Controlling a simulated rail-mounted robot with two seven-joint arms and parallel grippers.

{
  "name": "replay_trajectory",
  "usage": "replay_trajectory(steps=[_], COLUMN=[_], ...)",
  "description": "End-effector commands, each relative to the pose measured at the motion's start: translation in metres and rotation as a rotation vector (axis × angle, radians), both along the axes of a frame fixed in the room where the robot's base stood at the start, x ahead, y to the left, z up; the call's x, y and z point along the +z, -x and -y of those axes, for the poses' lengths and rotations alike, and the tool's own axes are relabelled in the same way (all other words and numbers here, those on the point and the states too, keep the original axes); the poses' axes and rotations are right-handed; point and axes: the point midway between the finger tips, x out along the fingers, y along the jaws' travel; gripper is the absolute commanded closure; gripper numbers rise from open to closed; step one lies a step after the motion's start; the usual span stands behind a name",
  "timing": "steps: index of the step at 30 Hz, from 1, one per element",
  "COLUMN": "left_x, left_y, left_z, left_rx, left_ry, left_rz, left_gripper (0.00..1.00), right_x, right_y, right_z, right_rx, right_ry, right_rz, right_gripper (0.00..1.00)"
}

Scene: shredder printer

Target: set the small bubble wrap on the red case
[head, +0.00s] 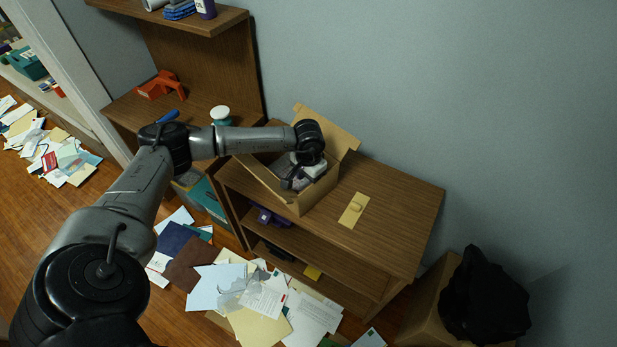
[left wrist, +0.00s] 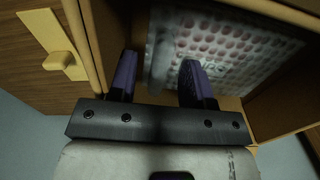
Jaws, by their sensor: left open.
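The small bubble wrap (left wrist: 225,45), a clear sheet with round pinkish bubbles, lies inside an open cardboard box (head: 318,193). My left gripper (left wrist: 158,75) is inside the box, open, with its two purple-padded fingers apart over the near left part of the wrap. A pale upright edge or fold shows between the fingers; I cannot tell whether they touch it. In the head view the left gripper (head: 298,178) partly hides the box's contents. An orange-red object (head: 161,85), possibly the red case, sits on the desk at the upper left. My right gripper is out of view.
The box stands on a wooden cabinet (head: 405,205), its flaps raised, beside a yellow plate with a knob (head: 354,209). A white-lidded container (head: 220,114) stands on the desk. Papers (head: 255,300) litter the floor. A black bag (head: 485,300) rests at lower right.

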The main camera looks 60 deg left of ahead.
Motion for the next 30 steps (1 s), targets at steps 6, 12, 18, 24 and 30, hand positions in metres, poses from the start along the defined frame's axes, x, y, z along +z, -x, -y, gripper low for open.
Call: replay_trajectory(steps=[6, 12, 18, 24, 30], left_x=[0.012, 0.049, 0.089, 0.118, 0.134], left_y=[0.0, -0.001, -0.001, 0.0, 0.0], left_z=[0.0, 0.0, 0.0, 0.0, 0.0], left_rx=[0.0, 0.001, 0.0, 0.0, 0.0], left_ry=[-0.001, -0.001, -0.001, 0.0, 0.001], left_rz=[0.002, 0.004, 0.004, 0.002, 0.001], left_gripper=[0.54, 0.54, 0.54, 0.54, 0.54], right_x=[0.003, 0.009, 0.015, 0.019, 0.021], right_y=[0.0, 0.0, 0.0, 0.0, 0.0], right_z=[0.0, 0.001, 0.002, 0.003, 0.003], right_rx=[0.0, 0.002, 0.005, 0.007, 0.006], right_ry=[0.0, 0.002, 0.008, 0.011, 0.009], right_rz=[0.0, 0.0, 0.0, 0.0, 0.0], right_gripper=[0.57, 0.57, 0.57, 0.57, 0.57])
